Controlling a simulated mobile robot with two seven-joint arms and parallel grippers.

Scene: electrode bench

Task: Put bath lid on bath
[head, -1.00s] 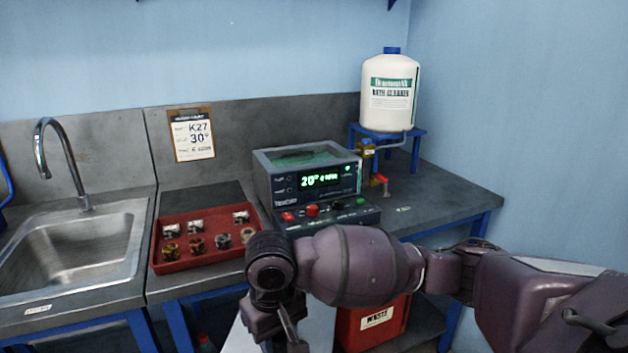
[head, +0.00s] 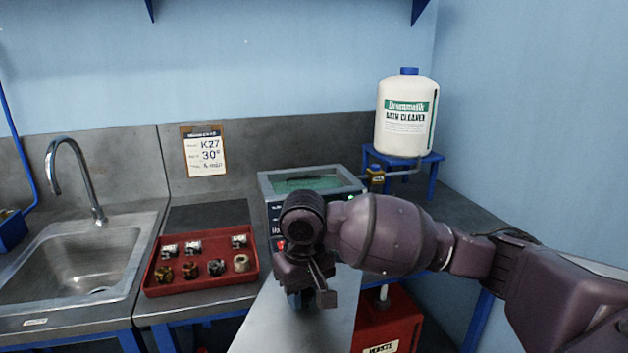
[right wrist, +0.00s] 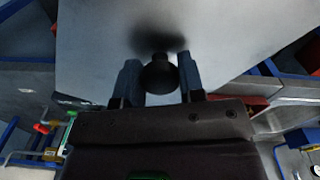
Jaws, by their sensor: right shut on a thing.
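The bath (head: 345,182) is a grey box with an open top and greenish liquid inside, standing on the bench. My right arm hides most of its front panel. My right gripper (head: 318,292) is in front of the bath, shut on the black knob of the bath lid. The lid (head: 262,332) is a flat, pale grey plate hanging under the gripper, in front of the bench edge and apart from the bath. In the right wrist view the knob sits between the fingers (right wrist: 158,82) and the lid (right wrist: 240,35) spreads beyond them. My left gripper is out of view.
A red tray (head: 200,288) with several small metal parts lies left of the bath, beside the sink (head: 85,265). A white cleaner bottle (head: 405,115) stands on a blue stand (head: 430,160) at the back right. A red waste bin (head: 400,325) is below the bench.

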